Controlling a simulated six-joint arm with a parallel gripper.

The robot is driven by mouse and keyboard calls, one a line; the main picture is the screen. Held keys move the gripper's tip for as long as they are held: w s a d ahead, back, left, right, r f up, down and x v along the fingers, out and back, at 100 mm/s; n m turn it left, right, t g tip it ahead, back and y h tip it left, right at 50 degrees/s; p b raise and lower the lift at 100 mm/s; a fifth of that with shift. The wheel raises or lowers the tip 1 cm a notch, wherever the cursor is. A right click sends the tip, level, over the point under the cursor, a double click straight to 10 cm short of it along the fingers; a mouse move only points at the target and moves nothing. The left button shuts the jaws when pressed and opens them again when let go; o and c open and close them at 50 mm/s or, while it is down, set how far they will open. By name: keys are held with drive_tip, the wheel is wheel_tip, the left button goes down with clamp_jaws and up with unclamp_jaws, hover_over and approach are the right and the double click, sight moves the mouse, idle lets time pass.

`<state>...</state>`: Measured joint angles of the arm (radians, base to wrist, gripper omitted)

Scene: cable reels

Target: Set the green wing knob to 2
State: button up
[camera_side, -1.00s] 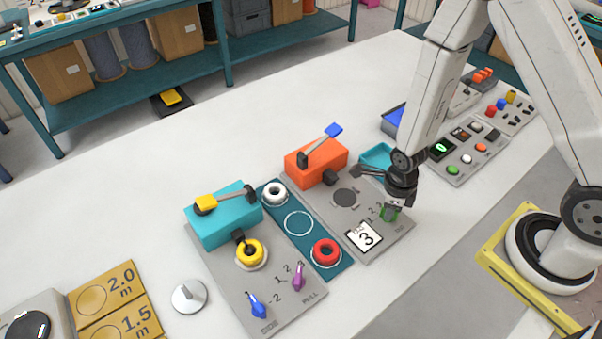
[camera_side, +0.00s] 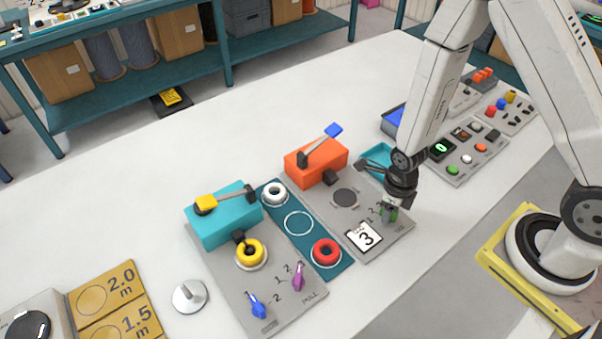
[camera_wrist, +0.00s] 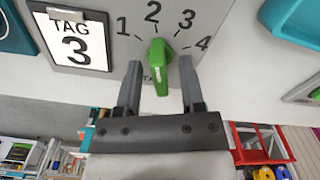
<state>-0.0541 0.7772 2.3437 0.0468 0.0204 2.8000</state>
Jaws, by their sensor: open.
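The green wing knob (camera_wrist: 159,68) sits on a grey panel with the numbers 1 to 4 around its upper side in the wrist view. Its upper end lies by the tick under 2, and its longer end points down toward my gripper. I cannot tell which end is the pointer. My gripper (camera_wrist: 160,63) is open, one finger on each side of the knob, with gaps visible on both sides. In the side view, my gripper (camera_side: 389,207) is down at the knob (camera_side: 391,215) and partly hides it.
A white card (camera_side: 364,237) reading TAG 3 lies beside the knob; it also shows in the wrist view (camera_wrist: 76,42). An orange block (camera_side: 316,163) with a blue-tipped lever stands behind. A teal tray (camera_side: 377,156) is near the arm. A button panel (camera_side: 462,160) lies to the right.

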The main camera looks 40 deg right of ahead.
drive_tip(key=shift+r, duration=0.15)
drive_tip(key=shift+r, duration=3.35)
drive_tip(key=shift+r, duration=0.1)
drive_tip(key=n, duration=0.1)
drive_tip(key=r+n, duration=0.1)
drive_tip(key=n, duration=0.2)
drive_tip(key=shift+w+d+r, duration=0.1)
drive_tip(key=shift+w+r, duration=0.1)
drive_tip(key=shift+r, duration=0.05)
wheel_tip(320, 180, up, 10)
drive_tip(key=d+n+t, duration=0.1)
drive_tip(key=n+t, duration=0.1)
drive_tip(key=n, duration=2.6)
drive_tip(key=shift+d+t, duration=0.15)
drive_tip(key=shift+t, duration=0.15)
